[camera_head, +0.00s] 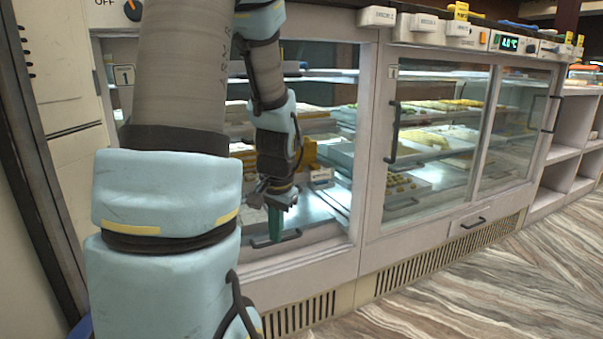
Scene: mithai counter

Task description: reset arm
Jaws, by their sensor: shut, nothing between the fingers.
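My gripper (276,228) hangs at the end of my arm, pointing down, in front of the left bay of the glass display counter (368,150). Its green fingers are shut with nothing seen between them. They are near a dark handle (275,239) low on the counter front; I cannot tell whether they touch it. My own arm, with pale blue covers, hides much of the left bay.
The right bays have glass doors with dark upright handles (394,131), and trays of sweets (440,137) inside. A small drawer handle (473,222) sits below. Open shelves (567,140) stand at far right. The patterned floor (480,290) in front is clear.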

